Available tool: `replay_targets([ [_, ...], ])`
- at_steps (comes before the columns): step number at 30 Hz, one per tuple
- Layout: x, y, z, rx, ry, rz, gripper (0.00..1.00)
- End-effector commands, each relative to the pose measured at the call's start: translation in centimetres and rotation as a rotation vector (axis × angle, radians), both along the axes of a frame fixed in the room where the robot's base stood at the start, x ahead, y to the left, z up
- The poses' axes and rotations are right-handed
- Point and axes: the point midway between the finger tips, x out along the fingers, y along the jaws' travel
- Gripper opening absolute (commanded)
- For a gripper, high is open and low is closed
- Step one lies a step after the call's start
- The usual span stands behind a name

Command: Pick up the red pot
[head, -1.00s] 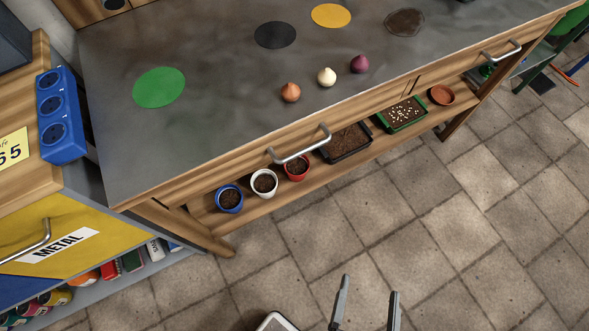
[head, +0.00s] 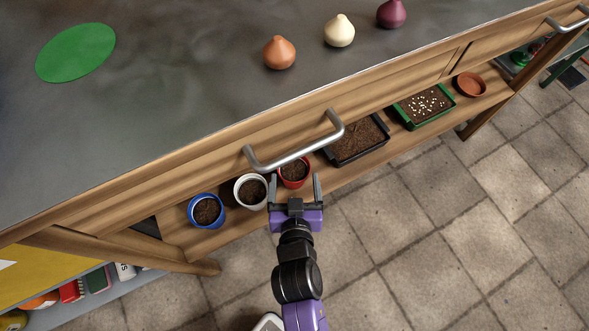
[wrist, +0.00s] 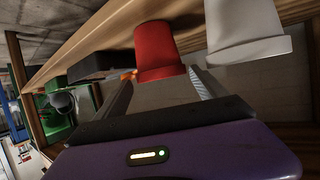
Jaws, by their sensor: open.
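The red pot (head: 294,173), filled with dark soil, stands on the low wooden shelf under the bench, just right of the white pot (head: 250,191). In the wrist view the red pot (wrist: 160,52) appears upper centre, between and beyond the fingertips, with the white pot (wrist: 245,35) to its right. My gripper (head: 295,182) is open at the shelf's front edge, its two fingers pointing toward the red pot. The open gripper (wrist: 165,80) also shows in the wrist view. I cannot tell whether a finger touches the pot.
A blue pot (head: 206,210) stands left of the white pot. A black tray of soil (head: 358,143) and a green tray (head: 424,106) lie to the right. The drawer handle (head: 296,153) and bench top overhang the shelf. The floor in front (head: 420,220) is clear.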

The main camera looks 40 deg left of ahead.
Motion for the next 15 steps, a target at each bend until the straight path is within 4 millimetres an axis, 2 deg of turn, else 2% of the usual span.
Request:
replay_targets([
  [3, 1.2, 1.1, -0.9, 0.001, -0.001, 0.000, 0.82],
  [10, 2.2, 2.0, -1.4, 0.001, 0.001, 0.000, 0.82],
  [15, 3.8, 3.6, -2.6, 0.001, -0.001, 0.001, 0.82],
])
